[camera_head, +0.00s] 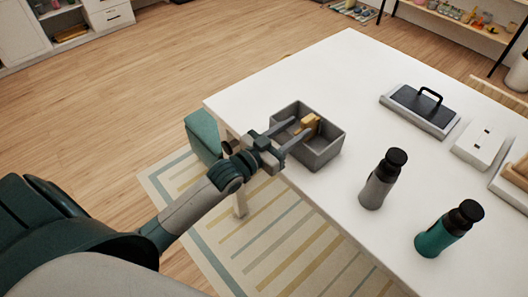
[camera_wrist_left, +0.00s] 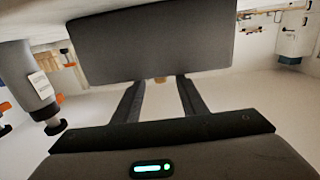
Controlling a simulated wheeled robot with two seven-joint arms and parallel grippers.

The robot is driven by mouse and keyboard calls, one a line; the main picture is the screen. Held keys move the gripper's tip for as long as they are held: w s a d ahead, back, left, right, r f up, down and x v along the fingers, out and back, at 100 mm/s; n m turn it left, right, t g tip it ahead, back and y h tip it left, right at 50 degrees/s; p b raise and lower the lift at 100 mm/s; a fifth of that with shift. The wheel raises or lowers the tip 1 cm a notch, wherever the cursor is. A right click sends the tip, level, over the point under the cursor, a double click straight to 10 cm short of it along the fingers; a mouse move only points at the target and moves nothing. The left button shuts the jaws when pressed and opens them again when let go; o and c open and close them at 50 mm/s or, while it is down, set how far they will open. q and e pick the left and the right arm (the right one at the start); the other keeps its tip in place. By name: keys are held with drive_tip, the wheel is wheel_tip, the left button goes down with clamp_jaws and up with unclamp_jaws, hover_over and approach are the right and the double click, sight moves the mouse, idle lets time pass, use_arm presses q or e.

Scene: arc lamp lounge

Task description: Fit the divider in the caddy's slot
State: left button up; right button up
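The grey caddy (camera_head: 327,156), an open box, stands near the left edge of the white table. A tan, wood-coloured piece (camera_head: 311,121), perhaps the divider or its grip, shows inside the caddy; its lower part and the slot are hidden. My left gripper (camera_head: 300,127) reaches over the caddy's near rim with its fingers apart, pointing at the tan piece. In the left wrist view, the caddy's dark wall (camera_wrist_left: 150,40) fills the upper middle, and a bit of the tan piece (camera_wrist_left: 160,80) shows between the spread fingers, with no visible grip. My right gripper is not in view.
A grey bottle (camera_head: 376,190) and a teal bottle (camera_head: 442,236) stand right of the caddy. Further back are a dark handled lid on a tray (camera_head: 420,108) and a white box (camera_head: 482,146). A teal seat (camera_head: 202,135) is beside the table's left edge. The table behind the caddy is clear.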

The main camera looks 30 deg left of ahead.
use_arm(q)
drive_tip(key=b+v, duration=0.3)
drive_tip(key=v, duration=0.8)
drive_tip(key=shift+s, duration=0.35)
drive_tip(key=shift+a, duration=0.1)
